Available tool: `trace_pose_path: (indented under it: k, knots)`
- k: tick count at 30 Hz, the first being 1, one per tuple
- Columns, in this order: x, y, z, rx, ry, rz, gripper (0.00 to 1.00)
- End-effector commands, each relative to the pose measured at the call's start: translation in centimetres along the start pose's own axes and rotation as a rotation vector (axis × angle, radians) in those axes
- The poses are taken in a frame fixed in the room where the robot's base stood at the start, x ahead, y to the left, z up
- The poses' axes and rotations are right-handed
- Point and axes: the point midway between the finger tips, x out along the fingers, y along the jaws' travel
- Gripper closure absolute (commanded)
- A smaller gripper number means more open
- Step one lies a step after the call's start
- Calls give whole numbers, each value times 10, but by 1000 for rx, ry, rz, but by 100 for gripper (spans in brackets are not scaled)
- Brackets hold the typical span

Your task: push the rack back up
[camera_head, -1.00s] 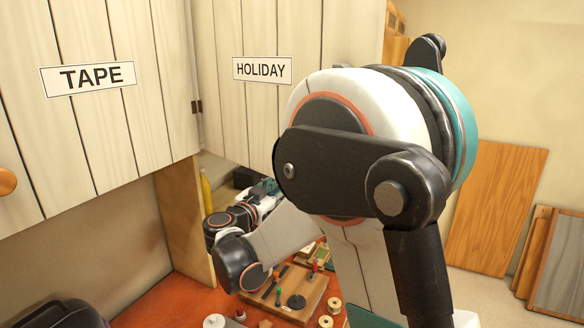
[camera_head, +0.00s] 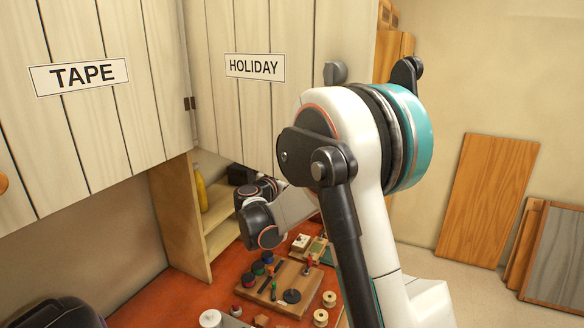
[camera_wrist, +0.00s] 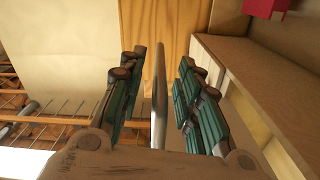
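In the wrist view my gripper (camera_wrist: 162,68) has its two dark green padded fingers spread apart. A pale metal bar (camera_wrist: 160,95) runs between them, with a visible gap on each side. At the left of that view is a frame of orange-brown slats with thin metal rods (camera_wrist: 60,110), which looks like part of the rack. I cannot tell whether the bar belongs to it. In the head view my arm covers the middle, and neither the gripper's fingers nor the rack can be made out.
Wall cabinets labelled TAPE (camera_head: 50,130) and HOLIDAY (camera_head: 235,110) hang above a red bench (camera_head: 175,295). On it are a wooden tool board (camera_head: 262,298) and spools (camera_head: 329,298). A yellow bottle (camera_head: 201,190) stands in the shelf. Wooden panels (camera_head: 488,200) lean at right.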

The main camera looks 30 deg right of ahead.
Motion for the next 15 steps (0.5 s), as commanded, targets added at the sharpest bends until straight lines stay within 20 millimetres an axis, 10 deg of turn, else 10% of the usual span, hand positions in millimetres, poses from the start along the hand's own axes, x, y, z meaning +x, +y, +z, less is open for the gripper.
trace_pose_path:
  k: [7, 15]
  knots:
    - [0, 0, 0, 0, 0, 0, 100]
    - [-1, 0, 0, 2, -1, 1, 100]
